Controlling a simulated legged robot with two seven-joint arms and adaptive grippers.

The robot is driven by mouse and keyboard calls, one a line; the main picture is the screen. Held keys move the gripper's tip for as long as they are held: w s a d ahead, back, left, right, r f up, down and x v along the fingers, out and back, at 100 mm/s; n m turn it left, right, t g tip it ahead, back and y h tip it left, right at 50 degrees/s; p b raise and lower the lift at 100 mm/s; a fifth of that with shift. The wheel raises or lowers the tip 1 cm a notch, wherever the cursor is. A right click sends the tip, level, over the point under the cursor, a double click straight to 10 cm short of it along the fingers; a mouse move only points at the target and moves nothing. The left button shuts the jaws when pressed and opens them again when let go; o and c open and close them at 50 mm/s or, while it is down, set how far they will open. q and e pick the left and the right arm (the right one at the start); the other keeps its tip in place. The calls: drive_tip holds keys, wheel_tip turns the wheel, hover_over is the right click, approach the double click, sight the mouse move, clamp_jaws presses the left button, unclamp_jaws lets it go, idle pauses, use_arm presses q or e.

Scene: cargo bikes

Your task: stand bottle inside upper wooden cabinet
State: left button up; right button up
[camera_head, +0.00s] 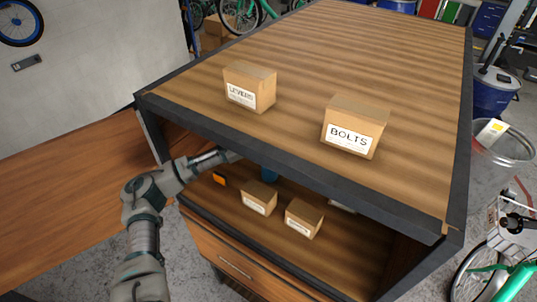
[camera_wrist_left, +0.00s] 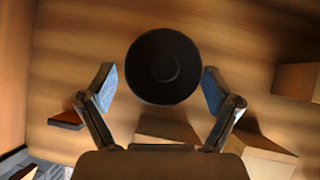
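The upper compartment of the wooden cabinet (camera_head: 345,230) is open at the front, with a dark frame. My left arm reaches into it from the left, and its gripper is mostly hidden under the cabinet top in the head view. A blue bit (camera_head: 270,174), probably the bottle, shows just under the top edge. In the left wrist view the round black end of the bottle (camera_wrist_left: 165,67) lies between the fingers of my left gripper (camera_wrist_left: 159,88). The fingers are spread, with small gaps beside it. I cannot tell whether the bottle touches the shelf. My right gripper is not in view.
Two small cartons (camera_head: 259,198) (camera_head: 304,218) and an orange item (camera_head: 219,179) sit on the same shelf. The LEVERS box (camera_head: 249,87) and BOLTS box (camera_head: 354,127) stand on the cabinet top. The shelf's right part looks free.

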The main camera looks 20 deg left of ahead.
use_arm(q)
drive_tip(key=shift+a, duration=0.15)
drive_tip(key=v, duration=0.3)
drive_tip(key=shift+b, duration=0.3)
drive_tip(key=s, duration=0.4)
drive_tip(key=s+b, duration=0.1)
drive_tip(key=s, duration=0.3)
drive_tip(key=s+b, duration=0.1)
drive_tip(key=s, duration=0.3)
drive_tip(key=shift+d, duration=0.3)
